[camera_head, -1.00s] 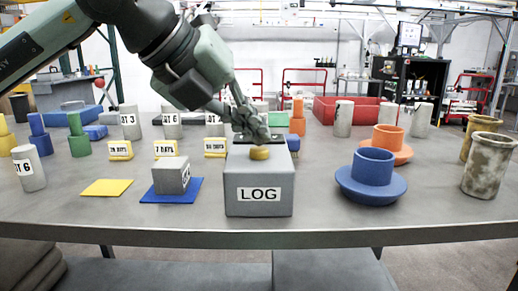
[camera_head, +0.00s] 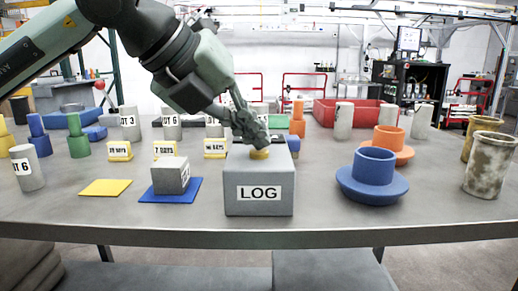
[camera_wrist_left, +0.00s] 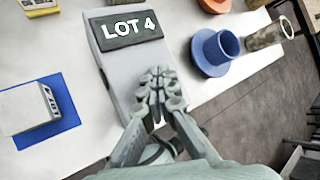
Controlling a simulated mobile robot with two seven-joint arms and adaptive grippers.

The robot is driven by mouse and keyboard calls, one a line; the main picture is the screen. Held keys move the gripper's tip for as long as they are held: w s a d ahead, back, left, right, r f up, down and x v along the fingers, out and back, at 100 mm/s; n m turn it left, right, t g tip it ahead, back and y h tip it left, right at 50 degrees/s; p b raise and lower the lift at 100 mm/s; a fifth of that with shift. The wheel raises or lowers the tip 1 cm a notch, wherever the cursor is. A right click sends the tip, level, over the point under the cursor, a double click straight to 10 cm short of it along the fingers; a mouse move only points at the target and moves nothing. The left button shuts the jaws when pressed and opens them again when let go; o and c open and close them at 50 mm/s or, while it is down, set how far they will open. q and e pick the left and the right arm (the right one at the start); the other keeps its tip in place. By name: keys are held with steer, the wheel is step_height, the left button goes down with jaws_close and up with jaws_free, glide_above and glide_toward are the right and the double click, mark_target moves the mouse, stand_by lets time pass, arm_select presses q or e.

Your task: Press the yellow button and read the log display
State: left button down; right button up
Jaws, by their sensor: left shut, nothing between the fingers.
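The grey box marked LOG (camera_head: 259,195) stands near the front edge of the table. The yellow button (camera_head: 259,154) is on its top. My left gripper (camera_head: 261,143) is shut and empty, pointing down, its fingertips at the button and seemingly touching it. Whether the button is pressed in, I cannot tell. In the left wrist view the shut fingers (camera_wrist_left: 158,88) cover the button. The dark display (camera_wrist_left: 125,30) on the box top reads "LOT 4" in white. My right gripper is not in view.
Left of the box, a grey block (camera_head: 170,176) sits on a blue mat (camera_head: 146,194), beside a yellow mat (camera_head: 106,187). Right of it stand a blue flanged cylinder (camera_head: 371,180), an orange one (camera_head: 388,140) and a worn cylinder (camera_head: 488,165). Labelled cylinders stand behind.

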mark_target(254, 151)
arm_select(q)
steer(key=shift+f, duration=0.2)
steer(key=shift+r, duration=1)
steer(key=shift+p, duration=0.3)
steer(key=shift+r+p, duration=1.25)
steer(key=shift+r, duration=1.3)
steer(key=shift+f, duration=0.1)
